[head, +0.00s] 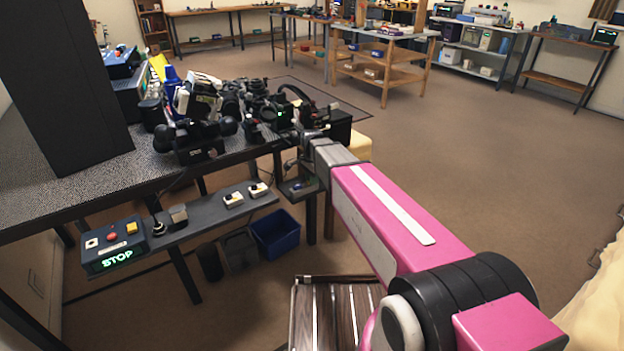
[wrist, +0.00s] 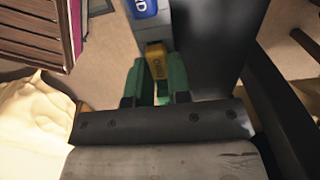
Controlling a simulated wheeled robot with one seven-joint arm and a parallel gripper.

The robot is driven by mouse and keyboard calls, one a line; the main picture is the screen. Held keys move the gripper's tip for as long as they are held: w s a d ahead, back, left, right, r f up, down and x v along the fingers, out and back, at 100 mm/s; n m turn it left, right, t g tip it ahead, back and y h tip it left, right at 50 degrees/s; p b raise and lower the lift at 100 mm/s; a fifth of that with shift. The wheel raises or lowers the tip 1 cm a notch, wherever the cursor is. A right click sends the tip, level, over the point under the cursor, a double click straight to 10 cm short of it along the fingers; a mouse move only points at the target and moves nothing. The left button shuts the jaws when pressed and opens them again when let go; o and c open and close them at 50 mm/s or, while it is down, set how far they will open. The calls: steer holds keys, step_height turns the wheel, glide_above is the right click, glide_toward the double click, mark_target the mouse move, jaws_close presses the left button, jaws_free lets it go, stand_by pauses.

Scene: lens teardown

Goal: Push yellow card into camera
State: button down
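In the wrist view a yellow card (wrist: 155,61) with dark lettering lies between the two green fingers of my gripper (wrist: 156,84). Both fingers appear to touch its sides. The card's far end meets a grey block (wrist: 151,33), seemingly part of the camera; I cannot tell how deep the card sits in it. In the head view my arm reaches to the right end of the bench, where my fingers and the card cannot be made out.
In the head view dark camera gear (head: 200,115) crowds the black bench (head: 65,190). A lower shelf (head: 215,205) holds a STOP control box (head: 113,246) and small switches. A blue bin (head: 276,233) stands below. Open floor lies to the right.

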steer(key=shift+r, duration=0.95)
stand_by(1.2)
steer(key=shift+r, duration=2.1)
steer(key=shift+s, duration=0.1)
